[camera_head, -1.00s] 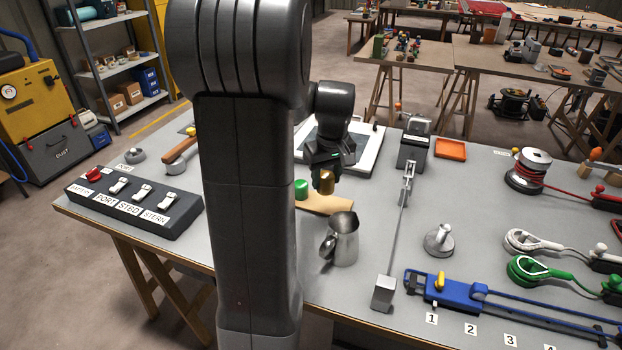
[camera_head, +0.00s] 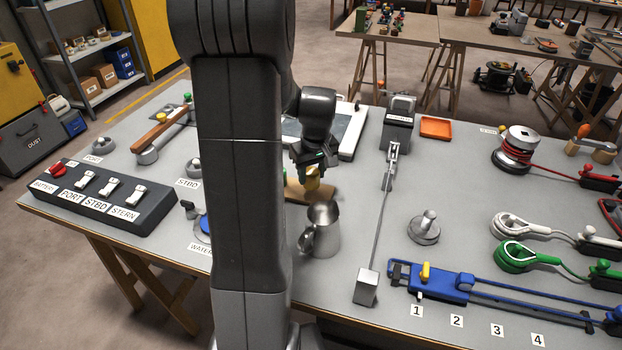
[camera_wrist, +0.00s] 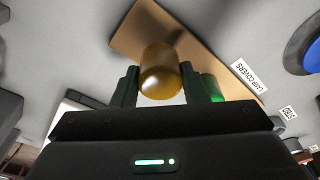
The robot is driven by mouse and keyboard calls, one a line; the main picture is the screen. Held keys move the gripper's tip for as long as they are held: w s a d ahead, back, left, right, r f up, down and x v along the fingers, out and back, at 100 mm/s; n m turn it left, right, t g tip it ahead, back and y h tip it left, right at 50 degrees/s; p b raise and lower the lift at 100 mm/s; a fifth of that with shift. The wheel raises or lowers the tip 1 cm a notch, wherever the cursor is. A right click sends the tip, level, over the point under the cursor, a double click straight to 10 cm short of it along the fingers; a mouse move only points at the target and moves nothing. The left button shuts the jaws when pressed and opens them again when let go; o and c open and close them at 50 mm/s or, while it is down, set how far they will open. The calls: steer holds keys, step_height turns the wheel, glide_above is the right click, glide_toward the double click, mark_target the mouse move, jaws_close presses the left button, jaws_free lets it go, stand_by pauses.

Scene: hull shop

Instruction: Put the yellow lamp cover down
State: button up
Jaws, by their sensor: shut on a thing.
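My gripper (camera_head: 311,168) is shut on the yellow lamp cover (camera_head: 313,179). In the wrist view the cover (camera_wrist: 160,72) sits between the two dark fingers (camera_wrist: 165,88), its rounded end toward the camera. The cover is in front of a wooden board (camera_wrist: 150,22) with a "LAMP COVERS" label (camera_wrist: 250,77) beside it. In the head view the gripper is over this board (camera_head: 298,195); whether the cover touches it I cannot tell. A bright green patch shows by the right finger in the wrist view, mostly hidden.
A metal pitcher (camera_head: 321,229) stands just in front of the board. A switch box (camera_head: 104,196) is at the left. A long lever (camera_head: 380,215) and a blue clamp rail (camera_head: 440,284) are to the right. My arm column hides part of the bench.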

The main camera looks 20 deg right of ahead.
mark_target(315, 176)
steer(key=shift+f, duration=1.15)
steer(key=shift+f, duration=0.2)
steer(key=o, duration=0.9)
steer(key=shift+o, duration=0.2)
steer(key=shift+r, duration=0.1)
steer(key=r, duration=0.4)
steer(key=s+r, duration=0.1)
steer(key=r, duration=0.7)
steer(key=shift+s+d+p, duration=0.15)
steer(key=shift+s+p, duration=0.2)
steer(key=shift+s, duration=0.05)
